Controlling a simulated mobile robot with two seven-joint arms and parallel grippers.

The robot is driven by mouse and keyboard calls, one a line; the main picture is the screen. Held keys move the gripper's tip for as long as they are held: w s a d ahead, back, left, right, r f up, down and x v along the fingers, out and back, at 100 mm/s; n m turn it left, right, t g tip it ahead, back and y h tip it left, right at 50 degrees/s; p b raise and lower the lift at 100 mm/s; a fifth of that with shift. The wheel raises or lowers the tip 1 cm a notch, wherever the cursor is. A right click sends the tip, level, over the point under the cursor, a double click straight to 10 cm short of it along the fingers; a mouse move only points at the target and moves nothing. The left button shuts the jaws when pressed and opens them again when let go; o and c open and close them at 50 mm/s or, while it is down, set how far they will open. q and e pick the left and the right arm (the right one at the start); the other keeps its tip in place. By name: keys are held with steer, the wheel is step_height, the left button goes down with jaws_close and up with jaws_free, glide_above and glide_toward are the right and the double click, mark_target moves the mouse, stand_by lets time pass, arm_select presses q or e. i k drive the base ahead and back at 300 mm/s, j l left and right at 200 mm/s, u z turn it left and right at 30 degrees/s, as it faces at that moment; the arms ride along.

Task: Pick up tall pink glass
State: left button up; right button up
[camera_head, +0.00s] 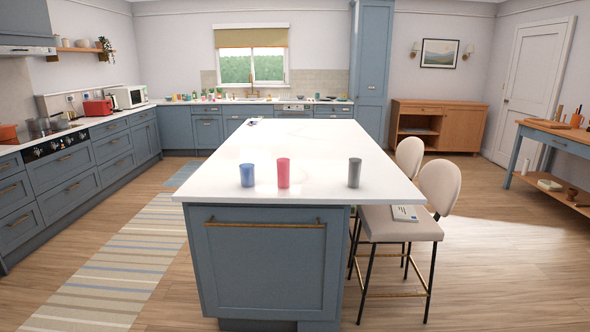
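The tall pink glass (283,173) stands upright on the white top of the kitchen island (300,140), near its front edge. A shorter blue glass (247,175) stands to its left, apart from it. A grey glass (354,172) stands further to its right, with bare worktop between them. Neither of my grippers shows in the head view.
Two cream stools (440,186) stand along the island's right side; a book (404,213) lies on the nearer seat. A striped rug (118,265) lies on the floor to the left.

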mark_target(283, 163)
steer(key=i+z, duration=0.25)
steer(key=i, duration=1.2)
